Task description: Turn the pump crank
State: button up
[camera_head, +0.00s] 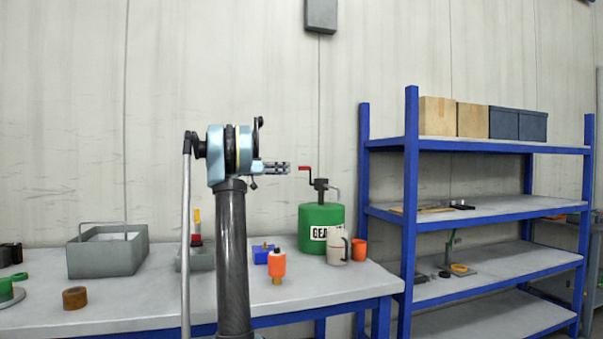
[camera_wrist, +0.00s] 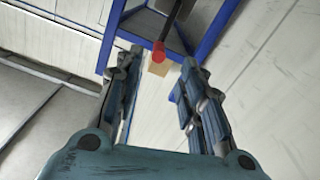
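A green drum (camera_head: 321,218) labelled "GEAR" stands on the workbench with a dark hand pump (camera_head: 320,186) on top. Its crank has a red handle (camera_head: 305,168) at the upper left of the pump. My gripper (camera_head: 287,168) is level with the red handle and just left of it, pointing right. In the wrist view my gripper (camera_wrist: 160,65) is open and empty. The red handle's round end (camera_wrist: 159,53) shows in the gap between the fingertips. I cannot tell how deep the handle lies relative to the tips, and no contact is visible.
The workbench (camera_head: 340,283) also holds a beige mug (camera_head: 337,247), an orange cup (camera_head: 359,250), an orange bottle (camera_head: 277,264), a blue box (camera_head: 261,254) and a grey bin (camera_head: 108,255). A blue shelf rack (camera_head: 410,200) stands right of the drum. Air around the crank looks clear.

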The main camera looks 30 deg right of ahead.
aim_at(309, 169)
jog(key=x, duration=0.9)
jog(key=shift+s+d, duration=0.1)
jog(key=shift+d, duration=0.1)
jog(key=shift+c, duration=0.2)
grip_shut()
